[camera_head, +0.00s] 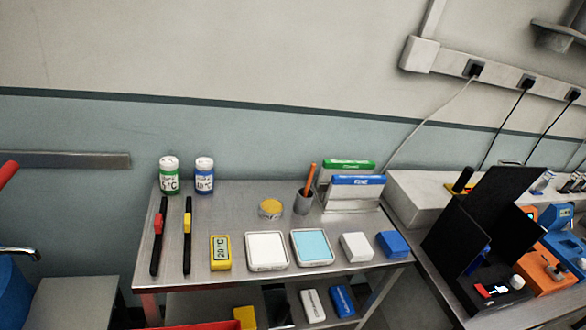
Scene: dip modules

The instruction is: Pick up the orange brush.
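A green box and a blue box (358,181) stand close right of the cup. A round yellow-topped tin (270,209) is to its left. Devices (545,270) crowd the right bench.

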